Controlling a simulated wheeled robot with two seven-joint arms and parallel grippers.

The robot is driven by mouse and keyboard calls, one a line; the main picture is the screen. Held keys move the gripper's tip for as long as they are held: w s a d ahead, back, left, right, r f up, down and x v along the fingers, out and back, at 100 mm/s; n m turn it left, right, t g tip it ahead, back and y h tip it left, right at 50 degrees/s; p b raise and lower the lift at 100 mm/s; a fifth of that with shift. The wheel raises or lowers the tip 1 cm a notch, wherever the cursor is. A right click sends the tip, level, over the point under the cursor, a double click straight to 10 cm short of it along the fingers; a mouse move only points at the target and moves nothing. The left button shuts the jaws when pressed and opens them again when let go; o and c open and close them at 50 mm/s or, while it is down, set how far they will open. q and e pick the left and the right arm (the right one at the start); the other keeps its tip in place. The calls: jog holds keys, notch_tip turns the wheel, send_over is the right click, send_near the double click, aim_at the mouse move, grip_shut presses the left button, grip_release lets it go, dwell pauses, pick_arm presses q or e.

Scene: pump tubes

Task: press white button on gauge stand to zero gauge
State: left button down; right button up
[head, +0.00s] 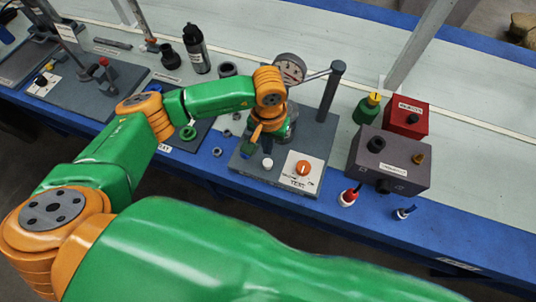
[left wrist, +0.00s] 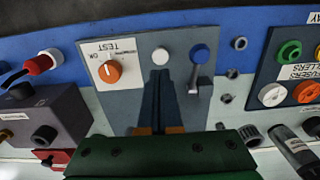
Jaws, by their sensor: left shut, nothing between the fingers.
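The gauge stand (head: 318,137) is a grey base with a post and a round gauge (head: 289,68). Its white button (head: 267,163) is on the front part of the base, between a blue-topped lever and an orange knob. The button also shows in the left wrist view (left wrist: 160,56). My left gripper (left wrist: 160,74) is shut and empty, pointing down over the base. In the wrist view its fingertips appear just short of the white button, and I cannot tell the height gap. In the head view my wrist hides part of the stand and most of the fingers.
The orange TEST knob (head: 303,168) and the blue-topped lever (left wrist: 198,65) flank the button. A grey box (head: 390,158) and a red box (head: 405,116) stand to the right. A black bottle (head: 196,48) stands behind my left arm. Small rings lie left of the stand.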

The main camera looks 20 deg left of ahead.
aim_at(268, 162)
pick_arm(q)
notch_tip(268, 162, down, 7)
jog(key=shift+r, duration=0.2)
